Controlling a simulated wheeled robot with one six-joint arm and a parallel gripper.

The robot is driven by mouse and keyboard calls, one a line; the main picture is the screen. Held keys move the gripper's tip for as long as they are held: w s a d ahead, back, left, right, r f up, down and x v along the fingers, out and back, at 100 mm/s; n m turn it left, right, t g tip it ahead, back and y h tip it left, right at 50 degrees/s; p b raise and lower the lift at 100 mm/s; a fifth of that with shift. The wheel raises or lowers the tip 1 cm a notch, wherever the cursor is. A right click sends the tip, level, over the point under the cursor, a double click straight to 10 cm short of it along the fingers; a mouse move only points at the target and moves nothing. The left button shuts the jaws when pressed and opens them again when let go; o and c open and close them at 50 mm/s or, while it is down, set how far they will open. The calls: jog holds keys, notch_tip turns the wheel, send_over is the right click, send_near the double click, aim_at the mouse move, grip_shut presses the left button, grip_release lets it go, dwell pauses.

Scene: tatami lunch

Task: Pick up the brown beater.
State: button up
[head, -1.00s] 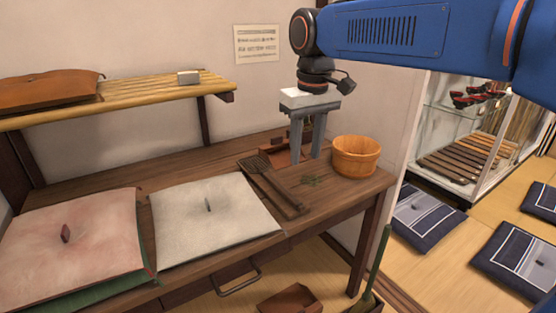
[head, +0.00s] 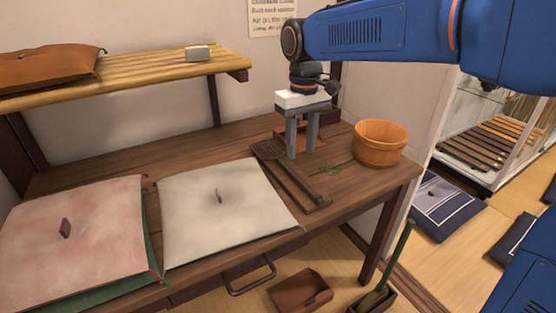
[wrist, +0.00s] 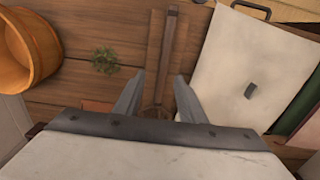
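The brown beater (head: 296,179) lies on the wooden table, its wide dark head toward the back wall and its handle toward the front edge. My gripper (head: 302,155) points down above the beater, near its head end, with its two grey fingers apart and nothing between them. In the wrist view, the beater's handle (wrist: 168,45) runs up from between the open fingertips (wrist: 158,82). The beater's head lies low between the fingers and is partly hidden by my gripper. I cannot tell the exact height of the fingertips above the table.
A wooden tub (head: 380,145) stands right of the beater, with a small green sprig (head: 330,169) between them. A pale cushion (head: 220,222) lies close on the left, and a pinkish one (head: 70,245) beyond it. A yellow slatted shelf (head: 130,75) hangs over the table's back left.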

aim_at(299, 177)
notch_tip(299, 177, down, 3)
jog(key=shift+r, duration=0.1)
jog(key=shift+s+a+f, duration=0.1)
jog(key=shift+s+f, duration=0.1)
jog(key=shift+f, duration=0.7)
jog(key=shift+s+d+f, duration=0.1)
jog(key=shift+s+f, duration=0.1)
jog(key=shift+f, duration=0.7)
jog(key=shift+s+a+f, duration=0.1)
jog(key=shift+s+f, duration=0.1)
jog(key=shift+f, duration=0.7)
jog(key=shift+c, duration=0.3)
grip_shut()
